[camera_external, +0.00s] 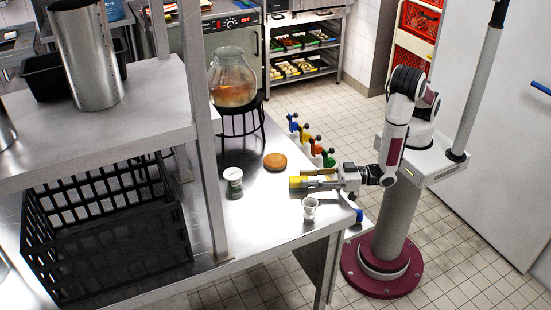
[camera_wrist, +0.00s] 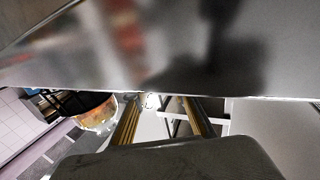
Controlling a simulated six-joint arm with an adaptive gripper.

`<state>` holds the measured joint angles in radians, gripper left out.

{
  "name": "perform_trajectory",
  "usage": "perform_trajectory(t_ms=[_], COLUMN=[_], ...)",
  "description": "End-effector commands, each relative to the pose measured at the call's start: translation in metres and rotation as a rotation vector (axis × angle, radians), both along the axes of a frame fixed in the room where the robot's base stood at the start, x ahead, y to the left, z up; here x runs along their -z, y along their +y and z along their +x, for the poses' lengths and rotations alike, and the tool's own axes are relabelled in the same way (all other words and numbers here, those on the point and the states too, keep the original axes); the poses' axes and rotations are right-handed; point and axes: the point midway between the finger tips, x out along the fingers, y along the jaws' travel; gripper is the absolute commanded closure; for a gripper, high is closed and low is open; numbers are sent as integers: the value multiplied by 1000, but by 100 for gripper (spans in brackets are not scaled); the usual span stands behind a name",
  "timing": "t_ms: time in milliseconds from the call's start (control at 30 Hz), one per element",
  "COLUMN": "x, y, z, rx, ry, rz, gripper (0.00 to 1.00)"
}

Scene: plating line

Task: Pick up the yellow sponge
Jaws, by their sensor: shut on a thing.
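The yellow sponge (camera_external: 296,183) is at the right end of the steel table, in the external view. My gripper (camera_external: 309,180) reaches it from the right, with its fingers lying level along it. The gripper is shut on the sponge, and the fingers hide part of it. I cannot tell whether the sponge touches the table. In the wrist view my gripper's two gold-coloured fingers (camera_wrist: 161,100) stand apart below a wide steel surface. I cannot make out the sponge there.
A white cup (camera_external: 310,208), a lidded jar (camera_external: 233,182) and a round brown item (camera_external: 275,161) stand close by on the steel table (camera_external: 262,215). A glass jar (camera_external: 232,85) and a black crate (camera_external: 103,235) are further left.

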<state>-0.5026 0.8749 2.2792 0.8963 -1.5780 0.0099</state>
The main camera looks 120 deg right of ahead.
Motion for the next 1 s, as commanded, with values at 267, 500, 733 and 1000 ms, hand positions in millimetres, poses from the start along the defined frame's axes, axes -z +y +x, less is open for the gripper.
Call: perform_trajectory(t_ms=[267, 500, 733, 1000], x=[-12, -35, -60, -86], y=[0, 0, 0, 0], z=[0, 0, 0, 0], rx=[0, 0, 0, 0], ry=[-1, -4, -4, -3], rz=[1, 1, 2, 1], gripper=[90, 90, 90, 90])
